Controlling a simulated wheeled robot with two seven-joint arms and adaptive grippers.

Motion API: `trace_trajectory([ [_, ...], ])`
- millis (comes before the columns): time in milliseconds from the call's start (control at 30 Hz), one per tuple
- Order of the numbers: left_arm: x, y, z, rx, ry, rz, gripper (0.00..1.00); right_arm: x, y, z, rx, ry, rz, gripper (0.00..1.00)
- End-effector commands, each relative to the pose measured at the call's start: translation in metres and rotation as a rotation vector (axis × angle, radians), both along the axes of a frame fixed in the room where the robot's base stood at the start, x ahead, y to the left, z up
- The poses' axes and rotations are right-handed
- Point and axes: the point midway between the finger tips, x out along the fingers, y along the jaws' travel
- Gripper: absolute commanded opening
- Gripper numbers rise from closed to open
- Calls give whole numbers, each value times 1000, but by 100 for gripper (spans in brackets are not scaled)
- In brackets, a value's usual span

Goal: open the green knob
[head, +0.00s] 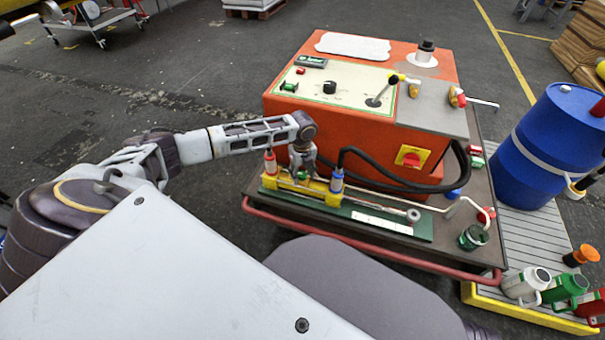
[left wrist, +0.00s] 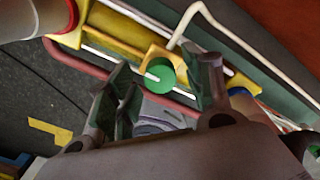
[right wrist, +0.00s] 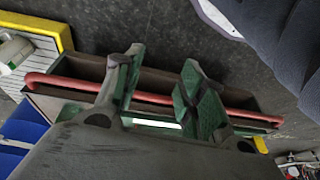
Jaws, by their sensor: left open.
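The green knob (left wrist: 160,75) shows in the left wrist view as a round green disc with a pale bar on it, mounted on a yellow block. My left gripper (left wrist: 160,92) is open, with one finger on each side of the knob in that view; I cannot tell whether either touches it. In the head view my left gripper (head: 302,168) points down over the yellow manifold (head: 320,187), between a red and a blue fitting, and largely hides the knob. My right gripper (right wrist: 158,85) is open and empty in the right wrist view, above the cart's red rail (right wrist: 150,98).
The orange machine (head: 330,125) stands just behind the manifold. A black hose (head: 390,184) loops from the blue fitting (head: 337,181). A blue barrel (head: 550,145) stands at right, with several small containers (head: 565,288) in front of it.

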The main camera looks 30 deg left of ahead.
Motion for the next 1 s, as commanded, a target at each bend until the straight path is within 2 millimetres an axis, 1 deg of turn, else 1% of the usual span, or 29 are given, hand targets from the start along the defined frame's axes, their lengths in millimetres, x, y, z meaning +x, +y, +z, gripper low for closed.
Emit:
trace_trajectory([
  [167,0,0,0,0,0,0,51,1,0,0,0,-2,1,40],
  [500,0,0,0,0,0,0,8,3,0,-1,0,-4,0,40],
  [533,0,0,0,0,0,0,4,3,0,-1,0,-4,0,40],
  [833,0,0,1,1,1,10,4,4,0,-1,-3,-3,0,40],
  [1000,0,1,2,1,2,31,4,3,-1,-6,-9,10,0,40],
])
